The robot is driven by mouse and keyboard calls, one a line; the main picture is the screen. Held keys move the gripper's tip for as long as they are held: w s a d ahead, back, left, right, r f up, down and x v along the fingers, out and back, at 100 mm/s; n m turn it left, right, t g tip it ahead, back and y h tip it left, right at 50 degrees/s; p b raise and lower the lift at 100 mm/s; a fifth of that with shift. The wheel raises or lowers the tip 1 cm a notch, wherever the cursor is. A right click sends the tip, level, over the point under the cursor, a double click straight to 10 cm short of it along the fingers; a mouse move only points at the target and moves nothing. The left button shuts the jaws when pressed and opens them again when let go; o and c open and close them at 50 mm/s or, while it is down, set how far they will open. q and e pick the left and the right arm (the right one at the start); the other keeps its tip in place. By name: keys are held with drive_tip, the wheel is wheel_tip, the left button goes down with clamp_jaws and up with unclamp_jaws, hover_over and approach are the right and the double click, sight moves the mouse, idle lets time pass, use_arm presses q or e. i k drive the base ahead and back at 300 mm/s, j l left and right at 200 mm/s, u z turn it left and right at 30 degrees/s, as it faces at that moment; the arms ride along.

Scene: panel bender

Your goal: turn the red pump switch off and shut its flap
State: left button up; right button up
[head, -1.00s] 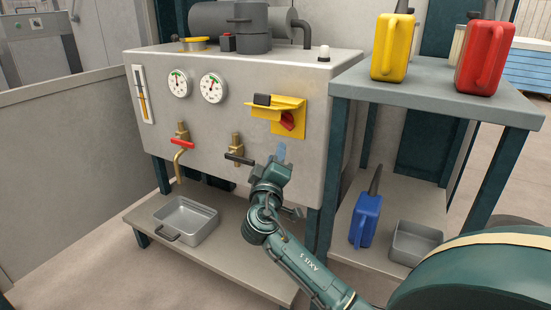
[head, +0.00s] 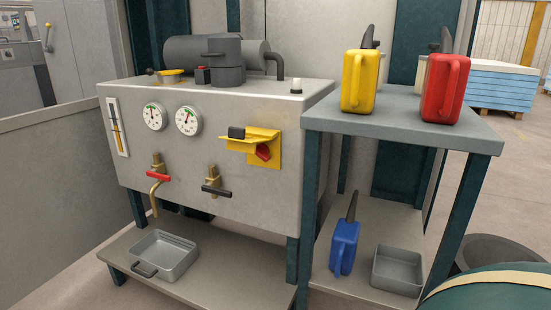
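The red pump switch (head: 263,153) sits on a yellow plate (head: 268,160) on the front of the grey cabinet (head: 215,160). Its handle looks tilted. The yellow flap (head: 246,140) stands open, sticking out above and to the left of the switch, with a dark block (head: 237,132) at its top. Neither of my grippers is in the head view. Nothing touches the switch or the flap.
Two gauges (head: 187,121), a red-handled tap (head: 158,176) and a black-handled valve (head: 214,188) are on the cabinet front. A shelf table (head: 400,123) at right carries yellow (head: 358,82) and red cans (head: 445,88). Space before the switch is clear.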

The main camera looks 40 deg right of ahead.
sight(263, 150)
drive_tip(key=i+z, duration=0.1)
drive_tip(key=z, duration=0.35)
drive_tip(key=i+j+z, duration=0.1)
drive_tip(key=z, duration=0.35)
drive_tip(key=i+j+z, duration=0.1)
drive_tip(key=j+z, duration=0.15)
drive_tip(key=z, duration=0.2)
drive_tip(key=i+j+z, duration=0.2)
drive_tip(key=j+z, duration=0.2)
drive_tip(key=j, duration=0.2)
drive_tip(key=j+z, duration=0.2)
drive_tip(key=j, duration=0.15)
drive_tip(key=i+j, duration=0.1)
drive_tip(key=j, duration=0.65)
drive_tip(key=i+j+z, duration=0.15)
drive_tip(key=j, duration=0.65)
drive_tip(key=i+j, duration=0.1)
drive_tip(key=j, duration=0.65)
drive_tip(key=z, duration=0.05)
